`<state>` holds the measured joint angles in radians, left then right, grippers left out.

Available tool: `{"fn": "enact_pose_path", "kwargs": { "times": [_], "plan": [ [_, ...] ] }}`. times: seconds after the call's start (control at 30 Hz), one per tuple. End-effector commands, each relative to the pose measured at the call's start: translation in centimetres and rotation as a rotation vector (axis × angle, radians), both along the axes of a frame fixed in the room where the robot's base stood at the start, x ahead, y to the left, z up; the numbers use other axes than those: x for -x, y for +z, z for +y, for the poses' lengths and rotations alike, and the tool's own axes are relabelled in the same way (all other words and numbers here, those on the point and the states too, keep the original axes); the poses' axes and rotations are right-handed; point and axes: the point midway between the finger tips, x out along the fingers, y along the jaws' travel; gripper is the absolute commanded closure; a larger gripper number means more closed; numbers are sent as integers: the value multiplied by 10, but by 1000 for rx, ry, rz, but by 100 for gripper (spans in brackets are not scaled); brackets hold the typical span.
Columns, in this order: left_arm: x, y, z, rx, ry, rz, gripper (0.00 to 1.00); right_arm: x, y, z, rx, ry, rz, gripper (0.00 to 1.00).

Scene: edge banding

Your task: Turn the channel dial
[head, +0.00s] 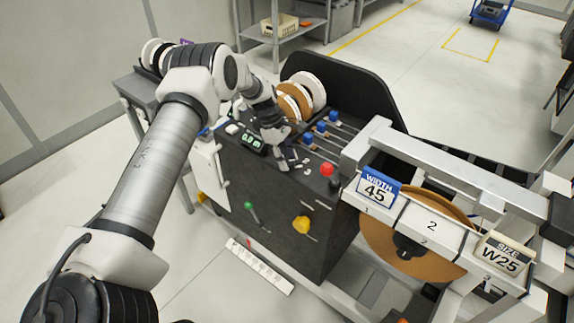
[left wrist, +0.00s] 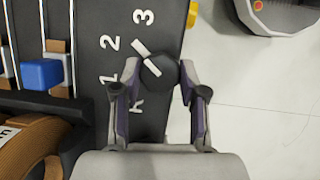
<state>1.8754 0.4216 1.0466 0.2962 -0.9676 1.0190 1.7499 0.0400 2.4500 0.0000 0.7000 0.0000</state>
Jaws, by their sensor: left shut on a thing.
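The channel dial (left wrist: 160,80) is a dark round knob on the machine's black panel, with a white pointer mark slanting up-left. In the left wrist view the mark lies between the printed 2 (left wrist: 110,44) and 3 (left wrist: 143,17). A 1 and an R are printed farther round. My left gripper (left wrist: 160,72) is shut on the dial, one finger on each side. In the head view my left gripper (head: 287,162) is at the machine's top panel and hides the dial. My right gripper is not in view.
Blue sliders (head: 308,140) in slots and a red-knobbed lever (head: 327,170) are close to the gripper. A green display (head: 252,141) is to its left. Banding rolls (head: 290,104) stand behind.

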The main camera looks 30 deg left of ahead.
Motion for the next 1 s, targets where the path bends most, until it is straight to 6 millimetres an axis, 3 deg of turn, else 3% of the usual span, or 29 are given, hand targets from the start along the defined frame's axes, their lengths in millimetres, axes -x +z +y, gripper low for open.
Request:
{"fn": "enact_pose_path", "kwargs": {
  "times": [0.1,0.4,1.0],
  "plan": [
    [0,-7,0,0,-108,2,92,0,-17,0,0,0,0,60],
    [-1,-5,-1,0,-351,3,92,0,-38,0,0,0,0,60],
    [-1,-2,-1,1,-521,4,92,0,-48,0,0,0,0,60]
  ]
}}
